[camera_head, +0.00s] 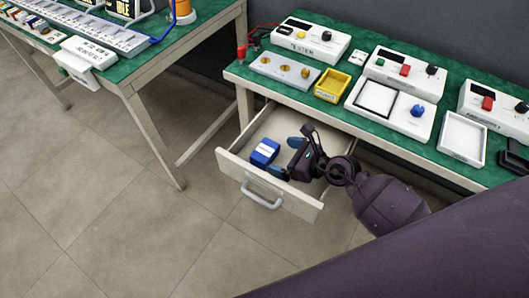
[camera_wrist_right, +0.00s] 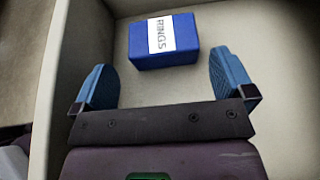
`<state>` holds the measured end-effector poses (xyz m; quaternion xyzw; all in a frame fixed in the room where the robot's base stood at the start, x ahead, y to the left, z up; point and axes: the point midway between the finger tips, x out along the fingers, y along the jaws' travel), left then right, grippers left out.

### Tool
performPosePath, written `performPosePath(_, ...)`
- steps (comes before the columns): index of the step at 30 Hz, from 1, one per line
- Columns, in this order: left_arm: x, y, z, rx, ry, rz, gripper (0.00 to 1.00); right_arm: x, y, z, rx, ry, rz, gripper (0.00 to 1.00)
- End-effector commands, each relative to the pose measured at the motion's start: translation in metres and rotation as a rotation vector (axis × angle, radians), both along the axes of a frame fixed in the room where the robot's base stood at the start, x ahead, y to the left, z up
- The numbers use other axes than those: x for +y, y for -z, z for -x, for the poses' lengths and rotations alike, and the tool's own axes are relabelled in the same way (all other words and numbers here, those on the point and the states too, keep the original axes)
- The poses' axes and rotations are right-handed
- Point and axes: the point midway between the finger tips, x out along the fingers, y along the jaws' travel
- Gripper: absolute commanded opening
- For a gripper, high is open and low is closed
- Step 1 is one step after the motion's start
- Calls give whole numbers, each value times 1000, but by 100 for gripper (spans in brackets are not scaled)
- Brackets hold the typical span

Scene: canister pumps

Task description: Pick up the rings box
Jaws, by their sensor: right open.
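The rings box (camera_head: 264,152) is a small blue box with a white label, lying inside the open drawer (camera_head: 262,191) under the right-hand table. In the right wrist view the rings box (camera_wrist_right: 185,52) shows the word RINGS and lies just beyond my fingertips. My right gripper (camera_head: 286,156) reaches into the drawer from the right, with its blue fingers apart. In the right wrist view my right gripper (camera_wrist_right: 163,78) is open and empty, with one finger on each side of the space before the box. My left gripper is not in view.
Another green-topped table (camera_head: 176,43) stands at the left. The floor between is clear.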

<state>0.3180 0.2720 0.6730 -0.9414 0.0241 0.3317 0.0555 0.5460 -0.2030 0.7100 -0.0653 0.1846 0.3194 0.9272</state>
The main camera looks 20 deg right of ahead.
Motion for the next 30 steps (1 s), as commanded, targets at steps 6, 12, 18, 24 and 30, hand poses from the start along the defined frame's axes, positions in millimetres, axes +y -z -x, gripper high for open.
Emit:
performPosePath(6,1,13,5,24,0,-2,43,15,16,-21,7,1,-4,100)
performPosePath(12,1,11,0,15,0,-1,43,25,20,-34,3,1,-3,100)
performPosePath(18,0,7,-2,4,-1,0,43,25,19,-36,1,1,-3,100)
performPosePath(24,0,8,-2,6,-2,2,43,25,19,-36,1,1,-3,79)
performPosePath(30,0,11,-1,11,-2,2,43,25,19,-36,1,1,-3,65)
